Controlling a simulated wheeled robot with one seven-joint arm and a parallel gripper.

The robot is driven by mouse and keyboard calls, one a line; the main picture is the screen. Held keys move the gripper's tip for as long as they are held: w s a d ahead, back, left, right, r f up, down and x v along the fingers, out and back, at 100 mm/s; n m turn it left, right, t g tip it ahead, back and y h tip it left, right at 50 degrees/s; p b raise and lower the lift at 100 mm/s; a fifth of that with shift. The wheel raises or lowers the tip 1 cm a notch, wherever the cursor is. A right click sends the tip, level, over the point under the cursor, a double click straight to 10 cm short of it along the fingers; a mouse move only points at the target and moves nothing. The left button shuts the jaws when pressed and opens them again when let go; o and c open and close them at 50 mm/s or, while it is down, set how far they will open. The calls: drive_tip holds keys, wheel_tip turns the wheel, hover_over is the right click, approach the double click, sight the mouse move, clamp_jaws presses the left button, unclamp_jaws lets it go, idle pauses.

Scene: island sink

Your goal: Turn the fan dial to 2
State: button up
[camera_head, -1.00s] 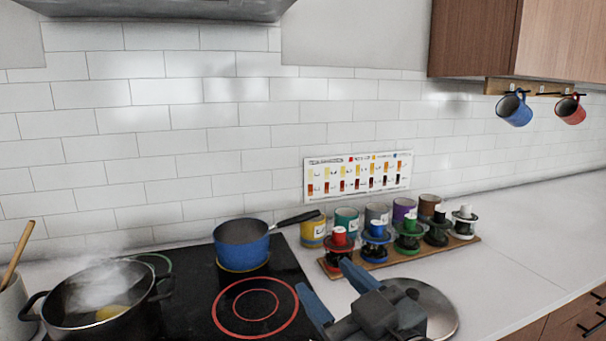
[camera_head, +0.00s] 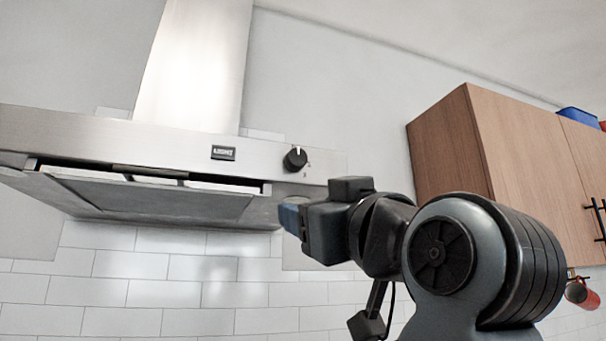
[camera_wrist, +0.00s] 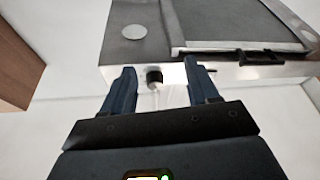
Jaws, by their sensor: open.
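The fan dial (camera_head: 295,158) is a black round knob with a white pointer mark, on the right part of the steel range hood's front (camera_head: 90,135). Its mark points roughly up in the head view; the numbers around it are too small to read. My gripper (camera_head: 288,216) is below the dial, near the hood's lower right corner. In the wrist view my gripper (camera_wrist: 159,67) is open and empty, and the dial (camera_wrist: 154,77) shows between its two blue fingers. I cannot tell how far ahead of the fingertips the dial is; no contact shows.
The hood's slanted filter panel (camera_head: 150,195) is left of my gripper. A wooden wall cabinet (camera_head: 465,140) is to the right, with a red mug (camera_head: 582,294) hanging below it. White tiled wall (camera_head: 190,270) lies behind, with open space under the hood.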

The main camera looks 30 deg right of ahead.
approach(298, 157)
drive_tip(key=shift+t, duration=0.3)
drive_tip(key=p+x, duration=0.1)
drive_tip(key=x, duration=0.3)
drive_tip(key=p+x, duration=0.2)
drive_tip(key=x, duration=0.2)
drive_tip(key=shift+w+d+f, duration=0.1)
drive_tip(key=shift+w+f, duration=0.05)
drive_tip(key=shift+w, duration=0.1)
drive_tip(key=shift+c, duration=0.2)
drive_tip(key=c, duration=1)
